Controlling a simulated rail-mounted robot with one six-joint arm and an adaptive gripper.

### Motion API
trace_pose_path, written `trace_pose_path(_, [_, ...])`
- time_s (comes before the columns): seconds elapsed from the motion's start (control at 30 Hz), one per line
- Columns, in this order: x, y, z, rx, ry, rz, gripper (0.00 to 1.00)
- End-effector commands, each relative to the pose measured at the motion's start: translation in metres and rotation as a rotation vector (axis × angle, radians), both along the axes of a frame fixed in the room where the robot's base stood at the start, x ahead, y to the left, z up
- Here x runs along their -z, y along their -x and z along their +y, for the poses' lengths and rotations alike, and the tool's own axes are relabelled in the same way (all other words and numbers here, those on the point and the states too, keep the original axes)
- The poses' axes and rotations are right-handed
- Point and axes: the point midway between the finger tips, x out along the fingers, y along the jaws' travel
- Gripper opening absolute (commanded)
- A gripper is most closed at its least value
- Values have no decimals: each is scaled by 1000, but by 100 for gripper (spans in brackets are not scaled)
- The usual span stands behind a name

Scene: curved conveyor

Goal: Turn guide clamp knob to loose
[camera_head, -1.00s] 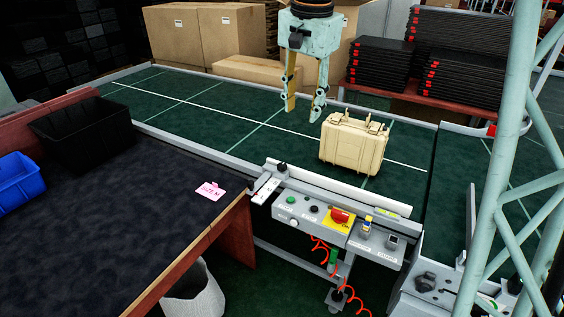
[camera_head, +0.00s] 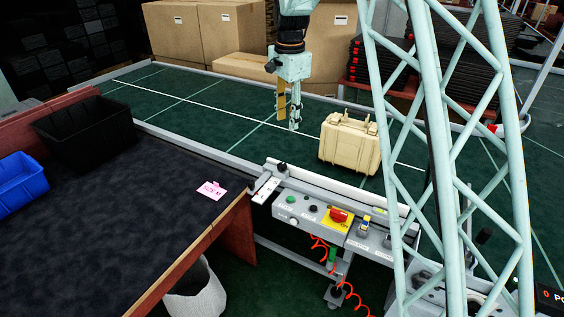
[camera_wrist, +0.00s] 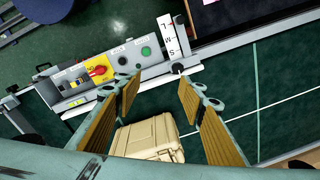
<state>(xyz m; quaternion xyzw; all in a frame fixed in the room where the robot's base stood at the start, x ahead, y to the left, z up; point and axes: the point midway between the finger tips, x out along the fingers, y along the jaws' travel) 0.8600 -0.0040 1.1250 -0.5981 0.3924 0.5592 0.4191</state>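A small black knob (camera_head: 282,167) stands at the end of the guide rail, beside a white size scale (camera_head: 266,187). In the wrist view, the knob (camera_wrist: 178,67) is by the S end of the scale (camera_wrist: 168,37), ahead of and between my fingers. I cannot read its turn position. My gripper (camera_head: 288,116) hangs over the green conveyor, behind the knob and apart from it. In the wrist view, my gripper (camera_wrist: 158,95) is open with nothing between its fingers.
A cream case (camera_head: 348,143) stands on the conveyor (camera_head: 215,110), right of my gripper. A control box (camera_head: 310,209) with a red switch (camera_head: 338,215) lines the near edge. A dark table (camera_head: 120,230) with a black bin (camera_head: 85,130) is at left. My lattice structure crosses the right side.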

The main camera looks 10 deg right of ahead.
Motion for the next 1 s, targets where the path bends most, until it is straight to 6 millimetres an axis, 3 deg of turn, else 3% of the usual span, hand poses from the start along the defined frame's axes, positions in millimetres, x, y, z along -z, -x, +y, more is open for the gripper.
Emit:
trace_pose_path(0.6, [103,-78,-1,234,-10,54,37])
trace_pose_path(0.8, [125,-90,-2,280,-11,63,37])
trace_pose_path(1.0, [133,-95,-2,298,-11,66,37])
